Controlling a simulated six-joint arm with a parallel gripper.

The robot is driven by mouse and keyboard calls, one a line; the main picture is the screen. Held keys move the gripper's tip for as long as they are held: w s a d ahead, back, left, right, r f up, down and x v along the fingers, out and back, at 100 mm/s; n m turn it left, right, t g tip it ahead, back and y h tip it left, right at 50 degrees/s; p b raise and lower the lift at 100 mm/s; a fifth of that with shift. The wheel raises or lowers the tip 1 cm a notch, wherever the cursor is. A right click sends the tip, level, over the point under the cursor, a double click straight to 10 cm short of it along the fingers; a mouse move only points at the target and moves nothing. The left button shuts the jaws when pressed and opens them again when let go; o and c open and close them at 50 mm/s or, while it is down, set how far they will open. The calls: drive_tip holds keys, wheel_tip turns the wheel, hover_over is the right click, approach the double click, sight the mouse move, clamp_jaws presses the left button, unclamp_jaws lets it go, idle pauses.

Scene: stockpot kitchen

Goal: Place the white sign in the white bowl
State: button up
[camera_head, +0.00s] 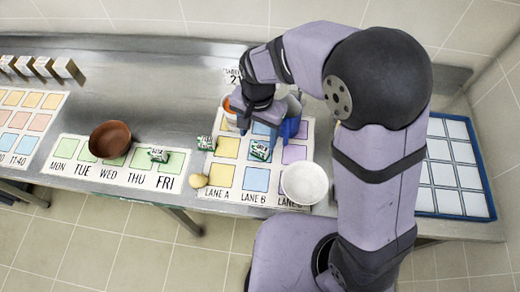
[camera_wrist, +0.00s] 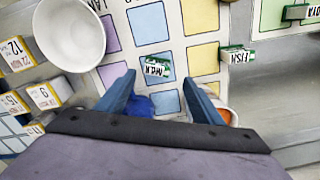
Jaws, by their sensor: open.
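The white bowl (camera_head: 305,183) stands at the right end of the lane board, and it also shows at the upper left of the wrist view (camera_wrist: 70,30). A white sign reading "TABLE 21" (camera_head: 233,76) is at the back of the counter, partly hidden by my arm. Several white number signs (camera_wrist: 16,54) show at the left edge of the wrist view; I cannot tell which sign is the task's. My gripper (camera_wrist: 158,90) is open above the lane board, left of and behind the bowl in the head view.
A green-and-white MILK block (camera_head: 260,150) lies on the lane board (camera_head: 210,191). A FISH block (camera_head: 206,143) is left of it. A blue-edged tray (camera_head: 458,165) is at right.

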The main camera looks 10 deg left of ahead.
sight(260, 147)
drive_tip(key=shift+m, duration=0.3)
drive_tip(key=shift+f, duration=0.1)
drive_tip(key=shift+f+p, duration=0.35)
drive_tip(key=shift+f, duration=0.6)
drive_tip(key=shift+s+d+f+p, duration=0.1)
drive_tip(key=shift+d+f+p, duration=0.1)
drive_tip(key=shift+f+p, duration=0.9)
drive_tip(key=shift+f, duration=1.5)
drive_tip(key=c, duration=1.2)
drive_tip(key=shift+r, duration=0.15)
